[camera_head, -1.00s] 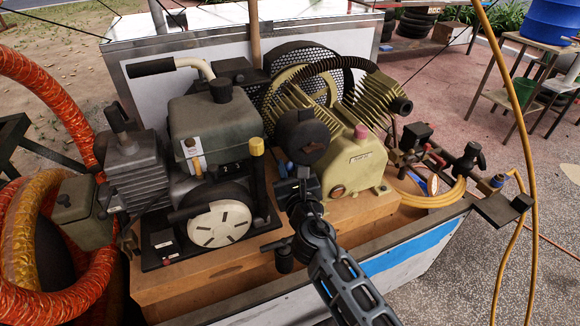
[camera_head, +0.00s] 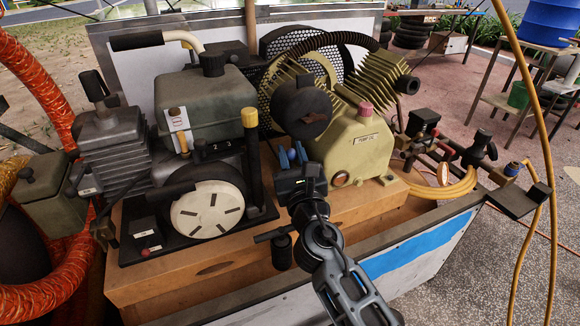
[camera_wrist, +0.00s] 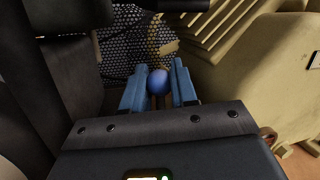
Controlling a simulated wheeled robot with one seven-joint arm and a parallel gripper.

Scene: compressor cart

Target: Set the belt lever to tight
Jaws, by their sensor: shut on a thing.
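The belt lever's round blue knob (camera_wrist: 159,83) sits between my two blue fingers in the wrist view. My gripper (camera_head: 291,156) is shut on this knob, in the gap between the engine and the cream compressor pump, just left of the pump. The black mesh belt guard (camera_wrist: 128,45) shows behind the knob and again in the head view (camera_head: 338,62). I cannot read any tight or loose marking, so the lever's setting is unclear.
The dark green engine (camera_head: 205,105) stands close on the left, with a yellow-capped post (camera_head: 250,118) near my gripper. The pump (camera_head: 350,150) is close on the right. A round black part (camera_head: 301,108) hangs just above my fingers. Yellow hose (camera_head: 450,188) lies farther right.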

